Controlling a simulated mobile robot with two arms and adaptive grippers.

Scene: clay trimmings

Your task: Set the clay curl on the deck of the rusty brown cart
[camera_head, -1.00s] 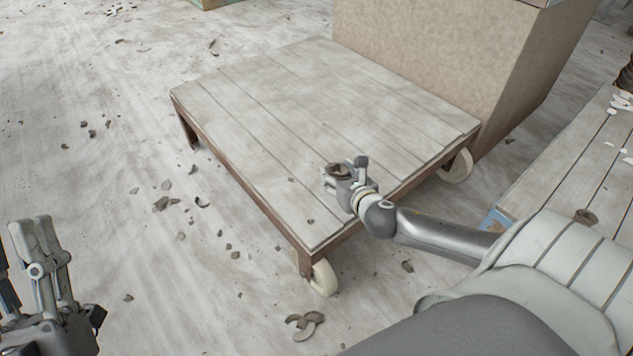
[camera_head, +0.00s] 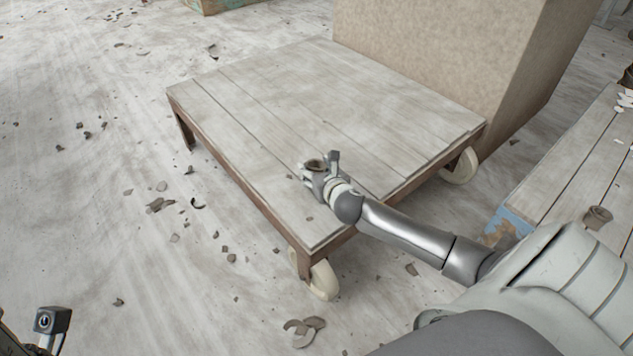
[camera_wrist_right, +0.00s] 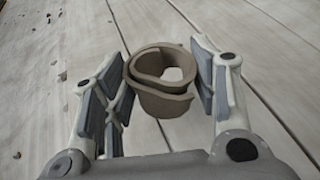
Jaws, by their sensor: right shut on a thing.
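The rusty brown cart (camera_head: 240,110) stands in the middle of the head view. It has pale plank decking, a brown metal frame and cream wheels. My right gripper (camera_head: 314,170) is shut on the clay curl (camera_head: 315,163) over the near part of the deck. In the right wrist view the grey-brown rolled curl (camera_wrist_right: 163,103) sits between both finger pads of the gripper (camera_wrist_right: 160,90), with deck planks below. I cannot tell whether the curl touches the deck. Of my left arm only a small piece shows at the bottom left; its fingers are out of view.
A big tan block (camera_head: 430,60) stands behind the cart. At the right is another plank-topped platform (camera_head: 575,165) with blue paint, bearing another curl (camera_head: 597,216) and white bits. Clay scraps (camera_head: 160,204) litter the floor. Most of the cart's deck is clear.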

